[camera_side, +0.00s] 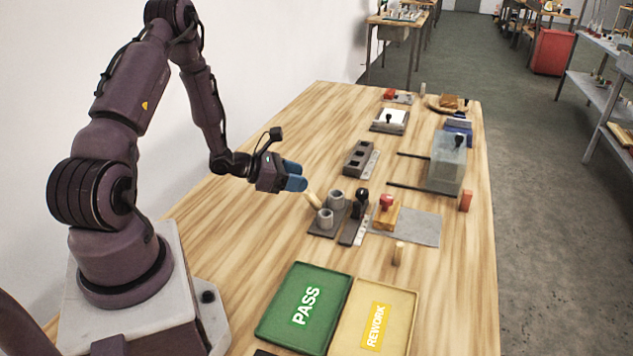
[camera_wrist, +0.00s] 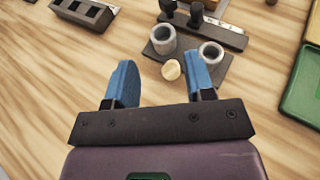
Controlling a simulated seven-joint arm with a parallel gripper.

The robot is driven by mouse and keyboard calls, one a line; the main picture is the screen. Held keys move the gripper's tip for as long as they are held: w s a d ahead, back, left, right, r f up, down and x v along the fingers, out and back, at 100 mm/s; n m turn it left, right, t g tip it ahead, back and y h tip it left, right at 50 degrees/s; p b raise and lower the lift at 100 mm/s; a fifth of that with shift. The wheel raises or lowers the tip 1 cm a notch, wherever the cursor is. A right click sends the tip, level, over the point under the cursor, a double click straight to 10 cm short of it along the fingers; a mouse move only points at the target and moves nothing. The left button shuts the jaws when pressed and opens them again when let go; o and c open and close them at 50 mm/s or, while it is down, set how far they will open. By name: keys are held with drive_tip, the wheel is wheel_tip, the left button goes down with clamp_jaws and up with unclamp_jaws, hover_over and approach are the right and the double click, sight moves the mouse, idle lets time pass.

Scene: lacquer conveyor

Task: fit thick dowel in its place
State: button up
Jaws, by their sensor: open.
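A pale wooden dowel (camera_side: 313,199) sits tilted just beyond my gripper (camera_side: 300,176), by the edge of a dark plate (camera_side: 322,234) that carries two grey cups (camera_side: 336,198) (camera_side: 325,218). In the wrist view the dowel's round end (camera_wrist: 172,70) lies ahead of my gripper (camera_wrist: 160,62), between the lines of its two blue fingers and just short of the cups (camera_wrist: 162,40) (camera_wrist: 210,53). The fingers are apart with nothing between them. What holds the dowel tilted is hidden. Another wooden dowel (camera_side: 398,253) stands upright on the table to the right.
Black (camera_side: 361,202) and red-topped stamps (camera_side: 387,207) stand right of the plate, beside a grey mat (camera_side: 417,227). A dark block with square holes (camera_side: 358,158) lies behind. The green PASS tray (camera_side: 272,322) and yellow REWORK tray (camera_side: 411,325) are in front.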

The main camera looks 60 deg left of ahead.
drive_tip(key=shift+v, duration=1.6)
drive_tip(key=shift+o, duration=0.2)
drive_tip(key=o, duration=0.7)
